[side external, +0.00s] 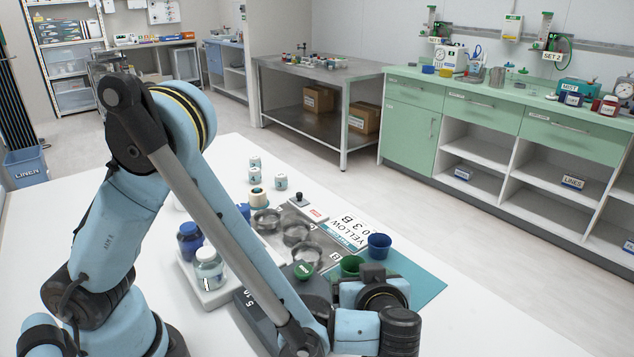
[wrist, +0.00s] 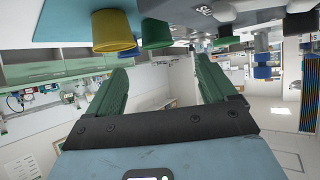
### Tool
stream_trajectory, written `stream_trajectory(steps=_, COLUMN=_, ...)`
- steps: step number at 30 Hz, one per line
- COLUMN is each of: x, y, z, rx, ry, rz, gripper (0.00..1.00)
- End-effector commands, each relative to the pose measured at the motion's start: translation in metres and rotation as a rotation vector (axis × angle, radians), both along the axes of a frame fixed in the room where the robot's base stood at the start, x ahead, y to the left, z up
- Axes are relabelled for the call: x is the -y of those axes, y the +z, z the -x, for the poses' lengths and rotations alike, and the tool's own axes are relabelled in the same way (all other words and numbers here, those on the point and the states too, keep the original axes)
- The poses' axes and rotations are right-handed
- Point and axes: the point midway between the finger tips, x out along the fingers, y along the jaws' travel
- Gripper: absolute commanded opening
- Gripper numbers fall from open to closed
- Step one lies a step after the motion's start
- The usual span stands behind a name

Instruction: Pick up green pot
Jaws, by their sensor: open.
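In the wrist view, which looks upside down, the green pot (wrist: 155,34) is at the top, beside a yellow pot (wrist: 113,32). A bit of blue shows behind them. My gripper (wrist: 160,66) has two green fingers spread wide with nothing between them. The green pot lies above the fingers in the picture, apart from them. My fingers are hidden in the side view.
A teal mat (side external: 418,280) lies under the pots' area. The table's right front (side external: 480,320) is bare.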

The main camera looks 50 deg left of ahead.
Motion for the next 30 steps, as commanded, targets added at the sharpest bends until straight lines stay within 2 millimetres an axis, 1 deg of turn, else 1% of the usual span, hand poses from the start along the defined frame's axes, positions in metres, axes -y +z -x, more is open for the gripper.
stream_trajectory(steps=1, x=-0.007, y=-0.004, z=-0.004, rx=0.000, ry=0.003, rz=0.000, gripper=0.85)
stream_trajectory(steps=3, x=-0.014, y=-0.009, z=-0.009, rx=0.000, ry=0.004, rz=0.000, gripper=0.85)
stream_trajectory(steps=11, x=-0.026, y=-0.018, z=-0.018, rx=-0.002, ry=0.000, rz=0.000, gripper=0.85)
stream_trajectory(steps=15, x=-0.039, y=-0.029, z=-0.030, rx=-0.002, ry=0.003, rz=0.000, gripper=0.85)
stream_trajectory(steps=20, x=-0.053, y=-0.039, z=-0.039, rx=-0.005, ry=0.004, rz=0.002, gripper=0.85)
stream_trajectory(steps=22, x=-0.056, y=-0.042, z=-0.041, rx=-0.008, ry=0.002, rz=0.003, gripper=0.85)
stream_trajectory(steps=29, x=-0.056, y=-0.042, z=-0.041, rx=-0.009, ry=-0.002, rz=0.002, gripper=0.85)
stream_trajectory(steps=30, x=-0.056, y=-0.042, z=-0.041, rx=-0.010, ry=-0.003, rz=0.002, gripper=0.80)
